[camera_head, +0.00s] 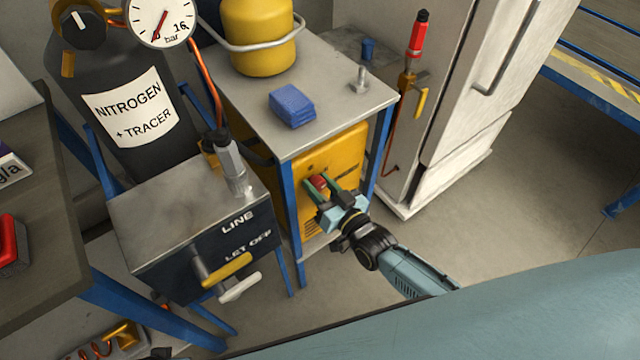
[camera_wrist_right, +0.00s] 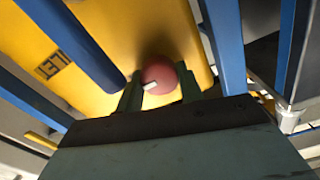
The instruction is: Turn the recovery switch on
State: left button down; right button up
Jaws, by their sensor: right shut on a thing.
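The recovery switch is a red round knob (camera_head: 319,182) on the front of a yellow machine (camera_head: 343,163) under the small metal table. In the right wrist view the red knob (camera_wrist_right: 160,77) has a white mark pointing to the lower left. My right gripper (camera_head: 327,187) reaches the machine's front from the lower right. In the right wrist view its two green fingers (camera_wrist_right: 158,92) stand on either side of the knob and are shut on it. The fingers hide part of the knob's sides. My left gripper does not show.
The small table (camera_head: 335,95) with blue legs carries a yellow cylinder (camera_head: 258,35) and a blue block (camera_head: 292,105).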

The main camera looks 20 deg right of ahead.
dwell(0.4)
jog(key=o, duration=1)
jog(key=shift+s+d, duration=0.1)
jog(key=shift+s, duration=0.15)
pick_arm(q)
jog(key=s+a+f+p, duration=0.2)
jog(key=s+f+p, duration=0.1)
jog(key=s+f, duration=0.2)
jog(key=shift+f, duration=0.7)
pick_arm(e)
jog(key=v, duration=1.3)
jog(key=shift+r, duration=0.1)
